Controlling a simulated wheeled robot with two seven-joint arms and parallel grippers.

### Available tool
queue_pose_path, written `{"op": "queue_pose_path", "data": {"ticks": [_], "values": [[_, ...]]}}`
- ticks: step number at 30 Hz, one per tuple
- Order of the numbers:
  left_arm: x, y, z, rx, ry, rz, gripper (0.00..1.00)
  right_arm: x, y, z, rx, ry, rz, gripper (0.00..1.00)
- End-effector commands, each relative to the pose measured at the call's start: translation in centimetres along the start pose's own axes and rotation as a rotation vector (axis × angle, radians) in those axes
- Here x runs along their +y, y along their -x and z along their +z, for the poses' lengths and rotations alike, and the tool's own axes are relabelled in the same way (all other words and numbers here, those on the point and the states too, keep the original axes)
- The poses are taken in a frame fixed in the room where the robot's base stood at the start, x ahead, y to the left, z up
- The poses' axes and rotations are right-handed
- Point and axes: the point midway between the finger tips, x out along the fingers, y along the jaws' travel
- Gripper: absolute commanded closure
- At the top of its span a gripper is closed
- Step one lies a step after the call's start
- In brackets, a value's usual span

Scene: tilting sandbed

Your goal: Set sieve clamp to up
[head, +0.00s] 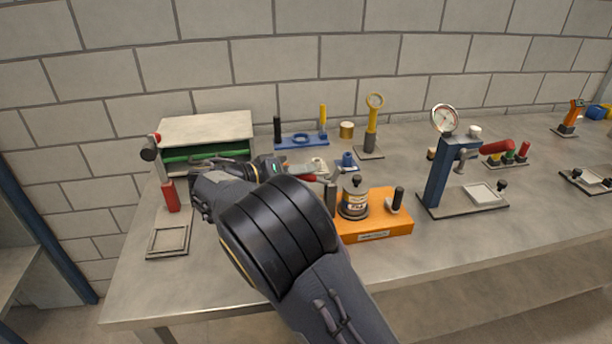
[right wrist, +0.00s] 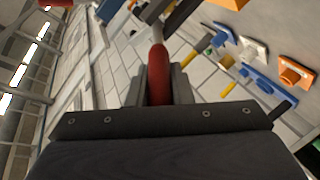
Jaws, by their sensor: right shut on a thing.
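My right gripper (head: 304,172) reaches to the right behind its own bent arm. It is shut on a red handle (head: 309,178), beside the orange base (head: 385,225). In the right wrist view the red handle (right wrist: 158,75) stands between the two fingers (right wrist: 160,85), with a pale metal stem at its far end. My arm hides much of the handle's surroundings, and I cannot tell what its lower end joins. My left gripper is not in view.
Another red handle (head: 171,196) stands by a small framed plate (head: 168,240) at the left. Behind it is a box with green bars (head: 205,128). A blue gauge press (head: 440,180) and a red-handled clamp (head: 497,147) stand to the right. The table's front right is clear.

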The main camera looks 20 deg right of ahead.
Motion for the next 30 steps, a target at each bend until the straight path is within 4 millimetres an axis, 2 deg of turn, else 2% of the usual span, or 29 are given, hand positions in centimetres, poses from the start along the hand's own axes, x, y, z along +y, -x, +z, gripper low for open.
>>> {"op": "queue_pose_path", "data": {"ticks": [1, 9, 29, 30], "values": [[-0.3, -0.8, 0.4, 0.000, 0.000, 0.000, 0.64, -0.7, 0.1, 0.5, 0.022, 0.014, 0.027, 1.00], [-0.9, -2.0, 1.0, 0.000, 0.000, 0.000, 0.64, -1.4, 0.3, 0.9, 0.097, 0.063, 0.129, 1.00], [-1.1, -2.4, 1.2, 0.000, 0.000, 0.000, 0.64, -1.6, 0.3, 1.1, 0.127, 0.086, 0.174, 1.00], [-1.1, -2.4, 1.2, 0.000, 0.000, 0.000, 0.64, -1.6, 0.3, 1.1, 0.127, 0.086, 0.174, 0.78]]}}
